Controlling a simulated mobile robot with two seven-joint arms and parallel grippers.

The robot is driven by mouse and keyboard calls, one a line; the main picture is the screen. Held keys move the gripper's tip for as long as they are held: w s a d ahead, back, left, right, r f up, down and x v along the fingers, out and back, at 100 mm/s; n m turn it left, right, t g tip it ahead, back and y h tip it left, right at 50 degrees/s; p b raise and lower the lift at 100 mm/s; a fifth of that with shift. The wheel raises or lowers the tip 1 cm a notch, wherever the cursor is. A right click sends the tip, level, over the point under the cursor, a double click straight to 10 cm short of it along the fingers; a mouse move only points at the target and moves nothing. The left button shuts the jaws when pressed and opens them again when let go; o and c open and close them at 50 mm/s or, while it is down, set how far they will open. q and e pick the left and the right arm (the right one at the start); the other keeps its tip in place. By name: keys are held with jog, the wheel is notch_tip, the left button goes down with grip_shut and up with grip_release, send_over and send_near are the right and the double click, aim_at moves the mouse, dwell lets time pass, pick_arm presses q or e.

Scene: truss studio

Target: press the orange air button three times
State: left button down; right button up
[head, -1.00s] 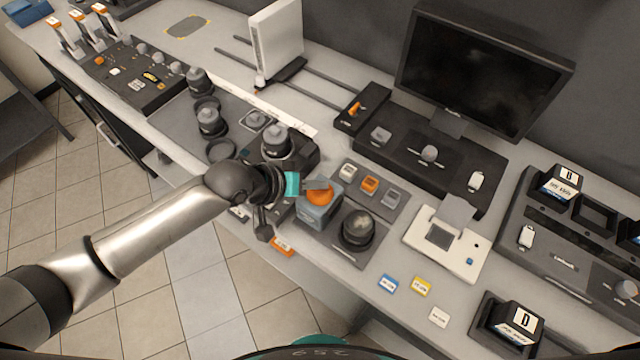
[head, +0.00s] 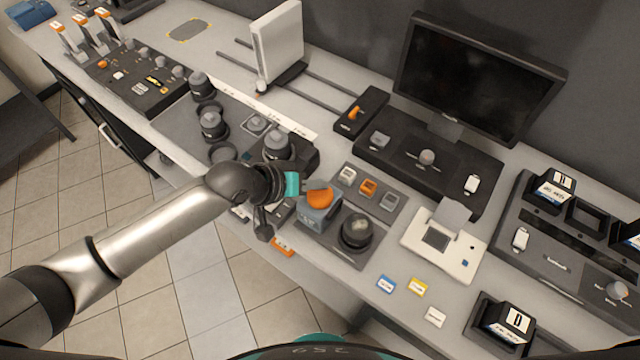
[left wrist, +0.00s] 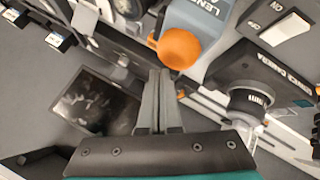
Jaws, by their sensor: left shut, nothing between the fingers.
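The orange air button (head: 320,197) is a rounded orange dome on a blue-grey box (head: 317,217) near the bench's front edge. In the left wrist view the orange button (left wrist: 180,48) shows just beyond the fingertips, and its box (left wrist: 196,17) has partly readable "LENS" lettering. My left gripper (head: 311,186) is shut and empty beside the upper left of the button. In the left wrist view the left gripper (left wrist: 161,73) has its fingers together; whether they touch the dome is not clear. My right gripper is out of view.
A round dark knob (head: 357,231) stands right of the box. A panel with small white, orange and grey buttons (head: 368,187) lies behind. A dark lens-like cylinder (head: 277,145) is behind my wrist. A monitor (head: 478,75) stands at the back.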

aim_at(316, 195)
pick_arm(q)
jog(key=shift+r, duration=0.1)
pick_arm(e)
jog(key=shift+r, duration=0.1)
pick_arm(q)
notch_tip(316, 195, up, 3)
jog(key=p, duration=0.3)
jog(key=shift+r, duration=0.15)
jog(key=shift+r+p, duration=0.75)
jog(key=shift+r, duration=0.15)
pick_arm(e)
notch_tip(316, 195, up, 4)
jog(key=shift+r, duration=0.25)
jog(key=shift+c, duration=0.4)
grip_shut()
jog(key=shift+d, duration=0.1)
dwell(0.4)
